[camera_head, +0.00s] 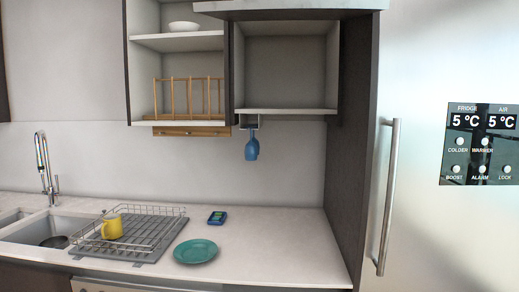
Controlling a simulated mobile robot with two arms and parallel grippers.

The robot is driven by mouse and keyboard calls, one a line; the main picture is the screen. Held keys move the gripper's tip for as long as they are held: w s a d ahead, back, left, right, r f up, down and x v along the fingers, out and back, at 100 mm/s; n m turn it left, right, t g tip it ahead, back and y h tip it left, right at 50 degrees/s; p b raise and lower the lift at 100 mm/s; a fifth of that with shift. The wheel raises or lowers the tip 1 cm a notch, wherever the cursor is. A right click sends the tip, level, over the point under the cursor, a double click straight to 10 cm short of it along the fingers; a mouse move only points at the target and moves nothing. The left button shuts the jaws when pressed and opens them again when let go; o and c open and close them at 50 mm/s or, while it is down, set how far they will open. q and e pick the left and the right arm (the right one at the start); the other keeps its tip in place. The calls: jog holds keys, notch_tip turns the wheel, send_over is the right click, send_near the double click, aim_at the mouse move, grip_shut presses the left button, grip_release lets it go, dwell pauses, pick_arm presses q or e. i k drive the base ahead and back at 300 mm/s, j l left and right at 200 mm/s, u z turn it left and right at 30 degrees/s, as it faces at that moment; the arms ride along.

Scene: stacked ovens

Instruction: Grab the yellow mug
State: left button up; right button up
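The yellow mug (112,227) stands at the left part of a metal dish rack (150,246) on the counter. It looks upright, with its handle toward the upper left. Neither my left nor my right gripper shows in the head view, so their places relative to the mug cannot be seen.
A sink (50,228) with a tall faucet (44,168) is left of the rack. A green plate (195,251) and a small dark blue device (217,218) lie to its right. A blue glass (252,146) hangs below the cupboard. The right counter (285,250) is clear beside the fridge (430,230).

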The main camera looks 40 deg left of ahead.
aim_at(112, 225)
jog(key=u, duration=2.15)
jog(key=i+j+u, duration=0.15)
jog(key=i, duration=0.15)
